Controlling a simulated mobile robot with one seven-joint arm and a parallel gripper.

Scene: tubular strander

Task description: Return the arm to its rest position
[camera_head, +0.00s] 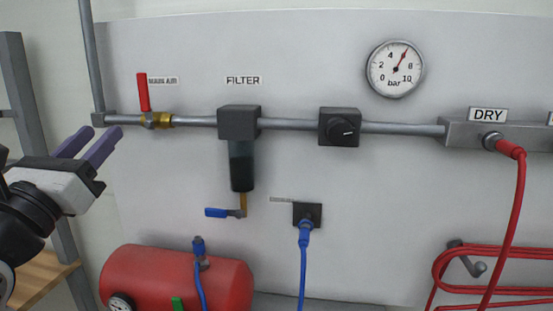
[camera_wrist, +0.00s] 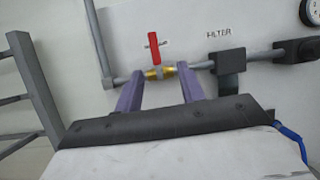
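My gripper (camera_head: 90,143) is at the left of the head view, with its two purple fingers apart and nothing between them. It points at the wall panel, below and to the left of the red main air valve handle (camera_head: 143,92). In the wrist view my gripper (camera_wrist: 160,88) also shows open, with the brass valve body (camera_wrist: 160,73) seen beyond the gap between the fingertips. The red handle (camera_wrist: 154,48) stands upright there, across the pipe. The fingers appear apart from the valve, though the exact distance is hard to tell.
A filter (camera_head: 240,122) with a blue drain lever (camera_head: 217,212), a black regulator (camera_head: 339,127) and a pressure gauge (camera_head: 395,69) are on the panel. A red tank (camera_head: 175,275) stands below. A red hose (camera_head: 519,210) hangs at right. A grey rack (camera_head: 40,130) is at far left.

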